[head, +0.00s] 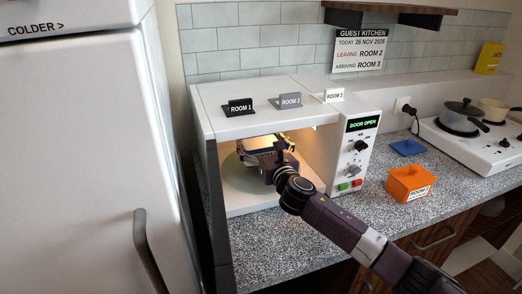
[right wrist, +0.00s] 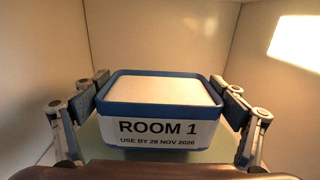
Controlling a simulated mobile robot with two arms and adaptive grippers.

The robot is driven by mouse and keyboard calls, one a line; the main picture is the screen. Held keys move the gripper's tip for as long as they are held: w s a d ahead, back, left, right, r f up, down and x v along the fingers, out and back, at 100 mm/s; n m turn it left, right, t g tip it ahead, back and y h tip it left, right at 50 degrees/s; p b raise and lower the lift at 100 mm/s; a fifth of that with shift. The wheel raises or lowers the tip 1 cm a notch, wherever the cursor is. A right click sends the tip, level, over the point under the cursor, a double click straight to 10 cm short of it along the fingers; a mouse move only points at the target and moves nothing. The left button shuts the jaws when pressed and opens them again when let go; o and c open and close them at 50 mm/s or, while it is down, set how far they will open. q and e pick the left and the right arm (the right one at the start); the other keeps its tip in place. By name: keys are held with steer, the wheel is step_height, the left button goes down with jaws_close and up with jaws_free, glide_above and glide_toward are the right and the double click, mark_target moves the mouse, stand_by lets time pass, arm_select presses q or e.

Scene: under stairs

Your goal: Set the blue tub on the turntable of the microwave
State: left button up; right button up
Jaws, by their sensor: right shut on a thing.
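The blue tub (right wrist: 160,110) is open-topped, filled with something pale, and labelled ROOM 1, use by 28 Nov 2026. My right gripper (right wrist: 170,105) is shut on it, one finger at each side. In the head view my right gripper (head: 272,153) is inside the open microwave (head: 220,125), over the turntable (head: 238,183), and mostly hides the tub. The tub looks level. I cannot tell whether its base touches the turntable. The microwave display reads DOOR OPEN. My left gripper is not in view.
The microwave door (head: 217,215) stands open at the left, beside the white fridge (head: 75,150). A hob (head: 475,135) with pots is farther right.

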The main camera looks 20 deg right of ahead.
mark_target(257, 144)
steer(key=shift+f, duration=1.4)
steer(key=o, duration=1.5)
steer(key=shift+s+f, duration=0.1)
steer(key=shift+f, duration=0.05)
steer(key=s+b, duration=0.1)
steer(key=s, duration=1.1)
steer(key=shift+d, duration=0.2)
